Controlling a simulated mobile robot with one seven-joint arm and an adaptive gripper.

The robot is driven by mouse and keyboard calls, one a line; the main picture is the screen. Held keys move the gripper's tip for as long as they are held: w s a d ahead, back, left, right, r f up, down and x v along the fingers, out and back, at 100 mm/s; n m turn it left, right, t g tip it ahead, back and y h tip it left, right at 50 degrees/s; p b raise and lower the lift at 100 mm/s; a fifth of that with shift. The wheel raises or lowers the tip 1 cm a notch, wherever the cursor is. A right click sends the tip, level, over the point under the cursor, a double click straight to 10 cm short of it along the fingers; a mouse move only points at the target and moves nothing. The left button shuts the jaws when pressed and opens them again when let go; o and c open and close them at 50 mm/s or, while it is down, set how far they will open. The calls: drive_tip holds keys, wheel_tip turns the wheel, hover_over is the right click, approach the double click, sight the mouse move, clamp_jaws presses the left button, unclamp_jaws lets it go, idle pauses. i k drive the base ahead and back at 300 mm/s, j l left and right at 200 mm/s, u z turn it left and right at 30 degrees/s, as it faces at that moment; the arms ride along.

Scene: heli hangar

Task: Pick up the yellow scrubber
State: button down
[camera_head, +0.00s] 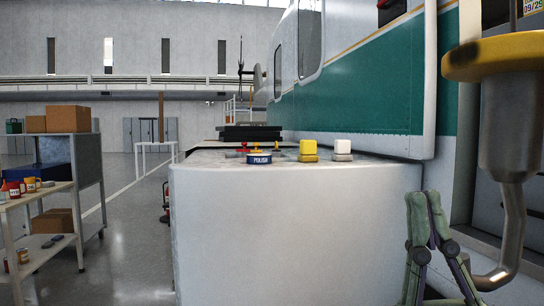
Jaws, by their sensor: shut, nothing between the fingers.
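The yellow scrubber (309,148) sits upright on the light grey top surface (215,160), near its front edge and right of centre. It has a yellow upper block on a duller base. A similar white block (342,147) on a grey-beige base stands just to its right. My gripper (426,197) is at the lower right, in front of the counter and to the right of the scrubber, apart from it. Its greenish fingers point up, and it is shut and empty.
A blue polish tin (258,160) stands left of the scrubber, with small red and yellow items (256,149) behind it. The green and white helicopter side (385,85) rises behind. A shelf cart (75,180) stands at the left, with open floor (125,245) beside it.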

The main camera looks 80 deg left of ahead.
sight(308, 147)
drive_tip(key=i+j+u, duration=0.1)
drive_tip(key=u, duration=2.25)
